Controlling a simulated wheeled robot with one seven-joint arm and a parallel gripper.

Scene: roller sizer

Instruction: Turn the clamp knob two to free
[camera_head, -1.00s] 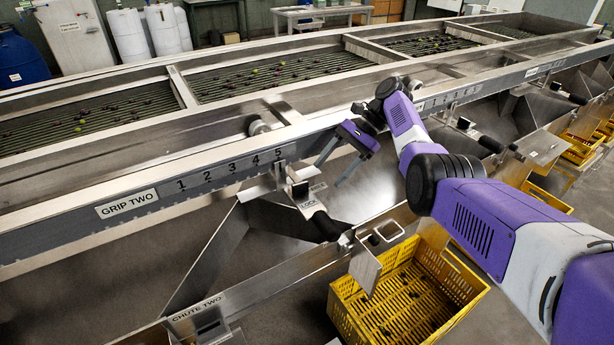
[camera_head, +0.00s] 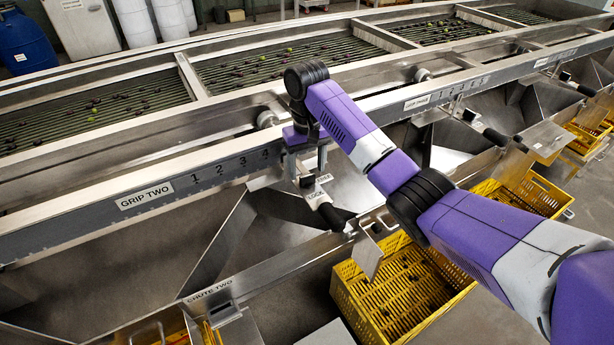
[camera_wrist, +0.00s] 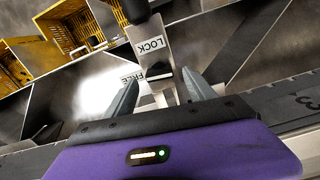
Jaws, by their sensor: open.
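The clamp two plate (camera_head: 318,190), with LOCK and FREE labels, sits below the GRIP TWO rail beside the number scale. In the wrist view, the LOCK label (camera_wrist: 150,46) and a partly hidden FREE label (camera_wrist: 131,81) show. A small black piece, which looks like the clamp knob (camera_wrist: 160,74), lies between the finger lines. My gripper (camera_head: 307,165) is open and points down over the plate; its spread fingers also show in the wrist view (camera_wrist: 162,86). I cannot tell whether they touch the knob.
A black handle (camera_head: 331,216) lies just in front of the plate. The GRIP TWO rail (camera_head: 100,215) runs close behind my gripper. A yellow crate (camera_head: 345,290) stands below, and the CHUTE TWO plate (camera_head: 210,290) is at lower left.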

